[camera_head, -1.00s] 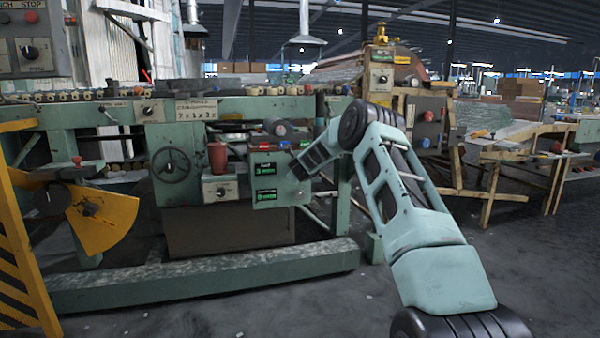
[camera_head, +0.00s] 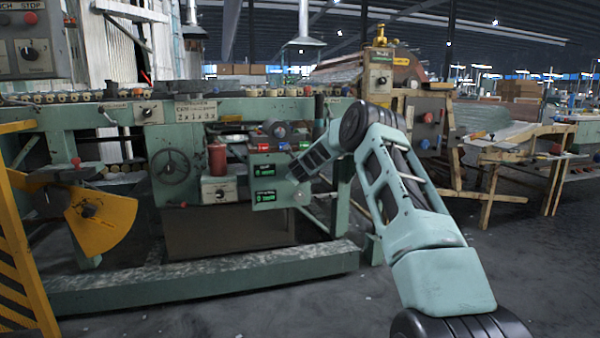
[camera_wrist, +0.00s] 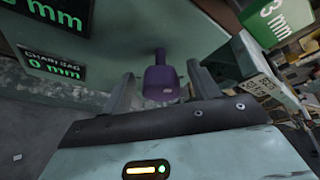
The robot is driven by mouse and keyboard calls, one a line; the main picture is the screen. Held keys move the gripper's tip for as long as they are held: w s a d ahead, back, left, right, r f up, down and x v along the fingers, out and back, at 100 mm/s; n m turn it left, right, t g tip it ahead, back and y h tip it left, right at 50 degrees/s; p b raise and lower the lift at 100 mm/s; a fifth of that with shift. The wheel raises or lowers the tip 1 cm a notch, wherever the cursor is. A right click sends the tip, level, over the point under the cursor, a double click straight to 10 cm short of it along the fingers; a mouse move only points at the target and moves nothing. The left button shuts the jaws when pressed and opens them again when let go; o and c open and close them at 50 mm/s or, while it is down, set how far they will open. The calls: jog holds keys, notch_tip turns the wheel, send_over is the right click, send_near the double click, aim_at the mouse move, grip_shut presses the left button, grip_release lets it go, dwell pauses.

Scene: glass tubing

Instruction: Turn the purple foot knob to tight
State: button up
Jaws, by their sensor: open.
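The purple foot knob (camera_wrist: 162,78) shows in the wrist view, with a narrow stem and a wider rounded end. It stands out from a green machine panel (camera_wrist: 135,25). My gripper (camera_wrist: 161,88) is open, with one grey finger on each side of the knob. I see gaps between the knob and both fingers. In the head view the end of my arm is at the right edge of the display box (camera_head: 270,180), and I cannot make out the knob there.
Green-lit displays (camera_wrist: 52,62) sit on the panel beside the knob; one reads 0 mm. A red cup (camera_head: 217,158) and a handwheel (camera_head: 171,166) are left of the display box. A long green base beam (camera_head: 200,278) runs along the floor.

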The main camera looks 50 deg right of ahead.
jog(key=p+v, duration=0.3)
jog(key=v, duration=1.4)
jog(key=shift+a, duration=0.15)
